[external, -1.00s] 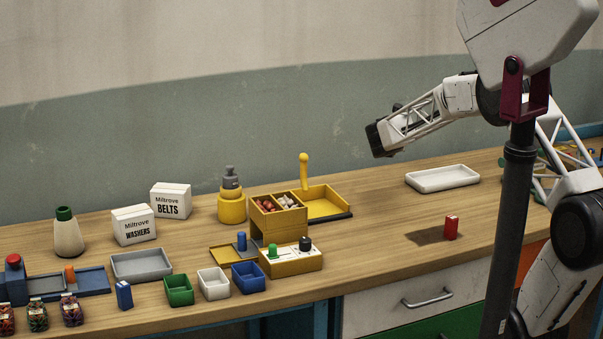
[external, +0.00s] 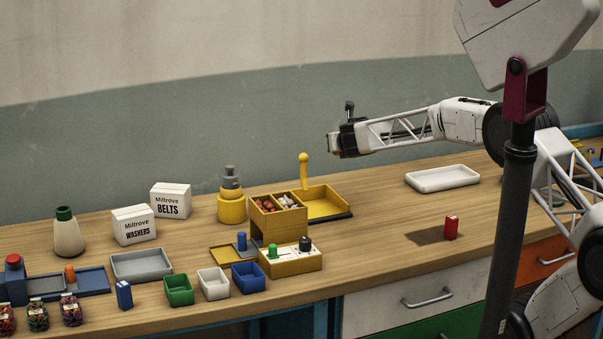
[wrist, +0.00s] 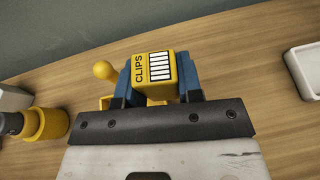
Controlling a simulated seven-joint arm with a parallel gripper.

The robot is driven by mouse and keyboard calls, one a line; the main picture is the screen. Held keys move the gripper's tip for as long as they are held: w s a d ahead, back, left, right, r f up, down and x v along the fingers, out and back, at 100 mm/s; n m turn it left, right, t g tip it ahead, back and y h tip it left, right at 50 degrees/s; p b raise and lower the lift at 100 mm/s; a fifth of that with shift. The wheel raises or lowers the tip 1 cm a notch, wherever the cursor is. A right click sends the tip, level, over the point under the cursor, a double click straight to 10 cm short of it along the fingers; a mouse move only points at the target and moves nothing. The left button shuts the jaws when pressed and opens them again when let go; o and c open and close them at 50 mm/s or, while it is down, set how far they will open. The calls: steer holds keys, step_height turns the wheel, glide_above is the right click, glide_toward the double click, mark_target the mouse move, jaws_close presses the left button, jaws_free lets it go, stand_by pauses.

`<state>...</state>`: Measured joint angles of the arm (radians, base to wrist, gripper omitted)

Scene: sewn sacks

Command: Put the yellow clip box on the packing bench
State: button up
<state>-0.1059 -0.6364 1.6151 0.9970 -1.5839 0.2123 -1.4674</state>
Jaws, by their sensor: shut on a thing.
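The yellow clip box (wrist: 161,72), marked CLIPS with a barred label, sits between the blue fingers of my gripper (wrist: 157,84) in the wrist view. The fingers are shut on its two sides. In the external view my gripper (external: 336,144) is held well above the wooden bench (external: 385,230), to the right of the yellow lever; the box is hardly discernible there. The bench runs across the whole picture. I cannot tell whether it is the packing bench.
The yellow lever (external: 304,170) with its tray (external: 325,203) stands below left of my gripper. A white tray (external: 442,178) lies to the right and a red block (external: 451,228) stands nearer the front. Bare wood lies between the yellow tray and the white tray.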

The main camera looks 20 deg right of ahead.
steer(key=s+a+n+y, duration=0.1)
steer(key=s+a, duration=0.2)
steer(key=a, duration=1.8)
glide_above(152, 310)
steer(key=shift+y, duration=0.3)
step_height(152, 310, down, 6)
steer(key=shift+r, duration=0.25)
steer(key=shift+f, duration=0.1)
steer(key=shift+f, duration=3.05)
steer(key=shift+f, duration=0.1)
steer(key=shift+f, duration=1.75)
